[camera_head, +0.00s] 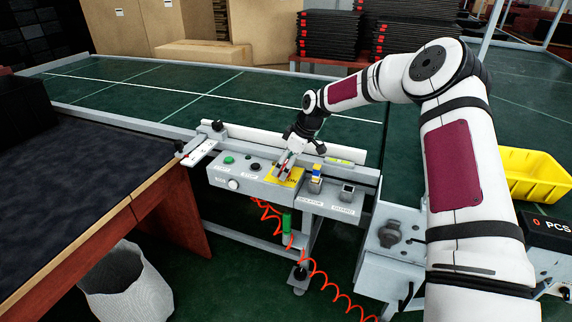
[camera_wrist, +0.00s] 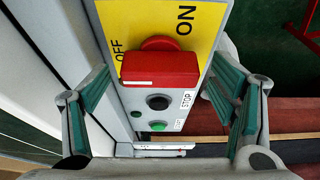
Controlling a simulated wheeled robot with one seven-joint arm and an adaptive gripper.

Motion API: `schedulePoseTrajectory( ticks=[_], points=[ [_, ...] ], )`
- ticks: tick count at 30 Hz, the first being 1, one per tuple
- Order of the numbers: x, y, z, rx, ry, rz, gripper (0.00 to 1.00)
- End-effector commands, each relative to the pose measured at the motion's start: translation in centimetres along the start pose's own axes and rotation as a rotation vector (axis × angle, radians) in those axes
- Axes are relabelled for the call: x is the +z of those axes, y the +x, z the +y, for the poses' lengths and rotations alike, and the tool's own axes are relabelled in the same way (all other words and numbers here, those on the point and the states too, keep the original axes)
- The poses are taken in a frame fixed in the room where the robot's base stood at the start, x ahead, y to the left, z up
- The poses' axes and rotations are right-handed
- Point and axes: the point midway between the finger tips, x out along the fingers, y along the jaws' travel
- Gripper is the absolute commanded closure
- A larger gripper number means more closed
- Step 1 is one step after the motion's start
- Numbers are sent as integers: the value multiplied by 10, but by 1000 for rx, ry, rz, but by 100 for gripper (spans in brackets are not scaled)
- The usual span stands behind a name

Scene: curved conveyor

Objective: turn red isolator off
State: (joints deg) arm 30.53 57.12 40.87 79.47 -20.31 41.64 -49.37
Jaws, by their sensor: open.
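The red isolator handle (camera_wrist: 160,68) sits on a yellow plate (camera_wrist: 206,22) marked OFF and ON. In the wrist view the handle lies crosswise, with OFF at its upper left and ON above right. My gripper (camera_wrist: 160,84) is open, with one finger on each side of the handle and a visible gap to both. In the head view my gripper (camera_head: 288,163) is over the yellow plate (camera_head: 291,176) on the grey control panel (camera_head: 258,187), hiding most of the handle. Whether the fingertips are level with the handle is unclear.
A green button (camera_head: 229,160) and black stop button (camera_head: 255,167) are left of the plate. A red coiled hose (camera_head: 318,270) hangs below.

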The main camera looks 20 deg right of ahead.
Motion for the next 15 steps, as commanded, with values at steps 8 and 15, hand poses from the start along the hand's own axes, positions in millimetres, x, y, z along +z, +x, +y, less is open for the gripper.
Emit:
schedulePoseTrajectory(
  ticks=[8, 15],
  points=[
    [0, -25, 1, 4, 1, 1, 22],
    [0, -74, 1, 4, 1, 1, 22]
  ],
)
